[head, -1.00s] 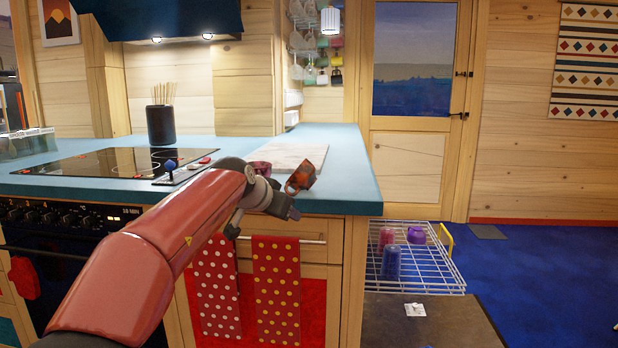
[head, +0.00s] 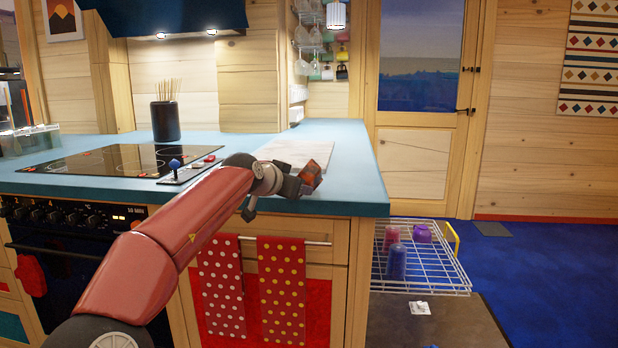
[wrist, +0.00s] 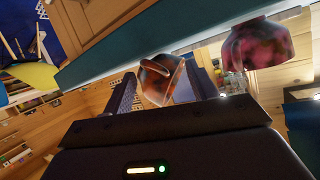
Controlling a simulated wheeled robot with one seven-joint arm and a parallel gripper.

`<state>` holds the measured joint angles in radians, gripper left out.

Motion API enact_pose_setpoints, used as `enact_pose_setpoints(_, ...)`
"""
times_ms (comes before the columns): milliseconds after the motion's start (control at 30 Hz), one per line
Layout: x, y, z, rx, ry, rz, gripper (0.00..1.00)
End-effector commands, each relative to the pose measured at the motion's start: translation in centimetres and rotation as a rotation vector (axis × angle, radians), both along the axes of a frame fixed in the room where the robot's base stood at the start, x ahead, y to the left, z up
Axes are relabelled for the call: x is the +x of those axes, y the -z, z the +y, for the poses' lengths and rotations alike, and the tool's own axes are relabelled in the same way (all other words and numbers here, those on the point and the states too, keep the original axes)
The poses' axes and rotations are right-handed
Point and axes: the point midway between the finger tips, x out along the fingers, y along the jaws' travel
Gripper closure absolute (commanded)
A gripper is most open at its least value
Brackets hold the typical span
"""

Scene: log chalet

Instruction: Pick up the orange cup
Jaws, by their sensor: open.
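The orange cup (head: 312,172) shows at the front edge of the blue counter, just beyond my gripper (head: 292,188), which hides part of it. In the wrist view the orange cup (wrist: 165,72), mottled orange and brown, appears between the two spread fingers of my gripper (wrist: 163,88). The fingers are open. I cannot tell whether either finger touches the cup. A pink and purple cup (wrist: 258,45) is to the right of the fingers in the wrist view; my arm seems to hide it in the head view.
The blue counter (head: 350,180) also holds a pale board (head: 298,153), a cooktop (head: 110,162) and a dark pot of sticks (head: 165,121). A wire rack (head: 430,275) with three cups stands low on the right. Two dotted red towels hang below the counter edge.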

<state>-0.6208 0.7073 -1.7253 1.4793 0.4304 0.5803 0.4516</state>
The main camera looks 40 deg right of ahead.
Motion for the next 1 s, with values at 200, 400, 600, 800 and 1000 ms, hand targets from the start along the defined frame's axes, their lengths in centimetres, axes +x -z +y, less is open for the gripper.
enact_pose_setpoints(200, 0.07, 0.07, -0.08, 0.000, -0.001, 0.000, 0.42)
enact_pose_setpoints(400, 0.07, 0.06, -0.07, 0.000, -0.001, 0.000, 0.67)
enact_pose_setpoints(600, 0.05, 0.09, -0.07, 0.000, 0.000, 0.001, 0.93)
enact_pose_setpoints(800, 0.09, 0.20, -0.04, 0.002, -0.001, 0.002, 1.00)
enact_pose_setpoints(1000, 0.11, 0.34, 0.01, 0.005, -0.001, 0.003, 1.00)
